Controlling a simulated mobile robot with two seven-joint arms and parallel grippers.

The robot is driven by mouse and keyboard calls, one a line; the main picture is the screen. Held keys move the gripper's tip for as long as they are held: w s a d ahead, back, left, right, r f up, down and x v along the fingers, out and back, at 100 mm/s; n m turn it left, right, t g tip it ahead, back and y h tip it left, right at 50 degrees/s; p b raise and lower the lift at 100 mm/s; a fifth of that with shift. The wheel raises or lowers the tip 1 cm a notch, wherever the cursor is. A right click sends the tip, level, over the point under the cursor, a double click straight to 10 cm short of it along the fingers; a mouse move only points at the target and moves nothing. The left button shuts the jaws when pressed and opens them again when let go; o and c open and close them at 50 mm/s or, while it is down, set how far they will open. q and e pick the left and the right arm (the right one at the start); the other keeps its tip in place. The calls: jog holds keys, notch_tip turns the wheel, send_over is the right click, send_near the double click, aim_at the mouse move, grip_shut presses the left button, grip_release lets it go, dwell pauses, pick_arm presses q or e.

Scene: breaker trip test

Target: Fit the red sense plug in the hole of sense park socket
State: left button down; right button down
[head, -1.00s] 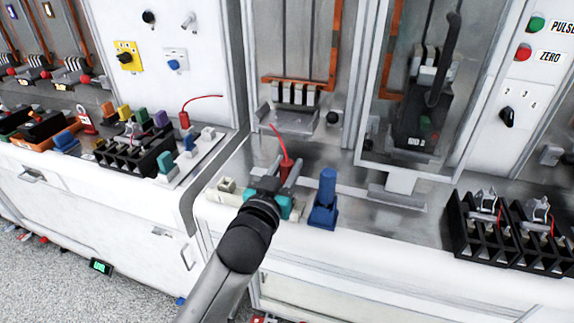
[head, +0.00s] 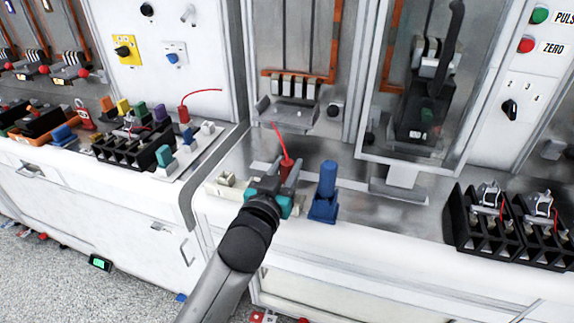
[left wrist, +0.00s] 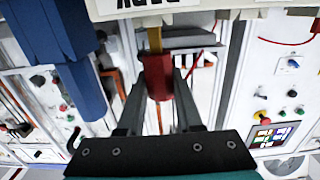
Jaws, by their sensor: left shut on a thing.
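My left gripper (head: 284,176) is shut on a red plug (head: 286,163) with a red wire, above the front of the middle bench. In the left wrist view the red plug (left wrist: 157,78) sits between the two fingers. A yellowish pin (left wrist: 155,40) runs from it toward a white block with dark lettering (left wrist: 150,8) at the top edge. That block may be the sense park socket; its hole is not visible, and I cannot tell whether the pin is in it. The gripper hides the bench below the plug in the head view. My right gripper is not in view.
A blue upright plug or handle (head: 327,190) stands close right of the left gripper. A small pale block (head: 227,180) lies to its left. Another red plug (head: 184,114) with a wire stands on the left bench. Black trays (head: 462,240) stand at the right.

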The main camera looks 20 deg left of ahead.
pick_arm(q)
jog(key=shift+f+b, duration=0.75)
jog(key=shift+f, duration=0.45)
jog(key=c, duration=0.5)
grip_release()
jog(key=shift+s, duration=0.15)
jog(key=s, duration=1.5)
jog(key=shift+a+r+p, duration=0.25)
jog(key=shift+p, duration=0.2)
